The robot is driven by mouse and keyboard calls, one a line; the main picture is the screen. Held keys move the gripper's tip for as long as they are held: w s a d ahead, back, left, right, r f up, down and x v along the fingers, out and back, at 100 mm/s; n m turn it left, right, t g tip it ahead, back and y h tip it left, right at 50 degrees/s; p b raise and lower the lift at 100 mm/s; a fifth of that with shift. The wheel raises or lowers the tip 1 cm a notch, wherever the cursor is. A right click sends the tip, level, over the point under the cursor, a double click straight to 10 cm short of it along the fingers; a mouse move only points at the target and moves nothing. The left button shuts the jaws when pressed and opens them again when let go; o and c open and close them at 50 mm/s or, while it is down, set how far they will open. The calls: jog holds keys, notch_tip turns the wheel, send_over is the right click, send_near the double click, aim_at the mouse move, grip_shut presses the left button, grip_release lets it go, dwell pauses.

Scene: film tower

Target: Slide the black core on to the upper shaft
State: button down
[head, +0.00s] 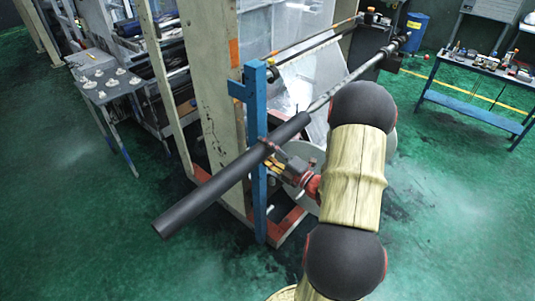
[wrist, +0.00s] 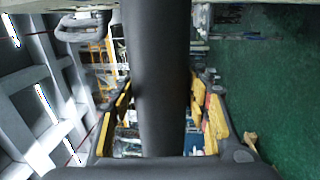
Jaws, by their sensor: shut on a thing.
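The black core (head: 215,188) is a long dark tube. In the head view it slants from lower left to upper right, its far end near the tip of the upper shaft (head: 360,72). They look close to one line; I cannot tell whether the tip is inside the core or just beside it. My gripper (head: 268,147) is shut on the core nearer its far end. In the wrist view the core (wrist: 160,70) runs up the middle between the yellow-padded fingers; its ends are out of sight.
A blue post (head: 258,155) stands close by the core, beside a beige machine column (head: 208,70). A second bar (head: 310,42) runs behind the shaft. A workbench (head: 475,68) is at right, a small grey table (head: 107,88) at left. The green floor at lower left is clear.

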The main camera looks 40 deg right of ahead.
jog(key=shift+w, duration=0.7)
jog(key=shift+d, duration=0.45)
jog(key=shift+w+d+p, duration=0.2)
jog(key=shift+d+p, duration=0.35)
jog(key=shift+d, duration=2)
jog(key=shift+w+d+p, duration=0.2)
jog(key=shift+d+p, duration=0.3)
jog(key=shift+d, duration=2.15)
